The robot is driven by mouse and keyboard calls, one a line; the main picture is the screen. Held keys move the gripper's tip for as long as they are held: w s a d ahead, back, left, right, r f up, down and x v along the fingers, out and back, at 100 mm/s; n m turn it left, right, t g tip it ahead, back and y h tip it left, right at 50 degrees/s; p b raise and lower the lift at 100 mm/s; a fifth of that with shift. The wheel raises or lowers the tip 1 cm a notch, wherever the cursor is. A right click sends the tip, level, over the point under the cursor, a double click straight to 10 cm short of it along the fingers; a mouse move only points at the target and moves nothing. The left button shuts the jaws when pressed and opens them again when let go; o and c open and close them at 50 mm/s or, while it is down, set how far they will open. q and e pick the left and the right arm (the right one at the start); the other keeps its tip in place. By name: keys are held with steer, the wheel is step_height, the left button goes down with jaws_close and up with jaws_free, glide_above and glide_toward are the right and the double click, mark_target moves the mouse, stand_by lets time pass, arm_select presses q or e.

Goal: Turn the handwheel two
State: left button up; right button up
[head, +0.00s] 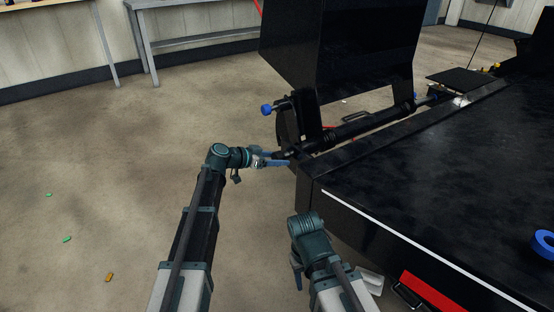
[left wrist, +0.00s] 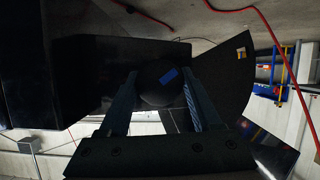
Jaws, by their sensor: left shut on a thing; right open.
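My left gripper (head: 280,162) is at the front corner of the black trailer frame, its fingers around a dark round knob. In the left wrist view the knob (left wrist: 158,88) sits between the two fingers (left wrist: 160,98), with a small blue mark on its face. It looks like part of the handwheel, but the wheel's full shape is hidden. A blue knob (head: 267,109) shows above my gripper in the head view. My right gripper (head: 297,274) is lower, beside the trailer's front side, apart from the knob; its fingers are small and partly hidden.
A tall black box (head: 340,45) stands behind the knob. A red part (head: 432,291) is on the trailer's near side. Small scraps lie on the open floor (head: 110,170) at left.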

arm_select(q)
steer(key=shift+w+a+f+n+g+h, duration=0.1)
steer(key=shift+n+g+h, duration=0.45)
steer(key=shift+n, duration=0.35)
steer(key=shift+n+g+h+b, duration=0.35)
steer(key=shift+n+b, duration=0.2)
steer(key=shift+n, duration=0.25)
steer(key=o, duration=1.4)
steer(key=shift+c, duration=0.2)
steer(key=p+v, duration=0.4)
steer(key=v, duration=1)
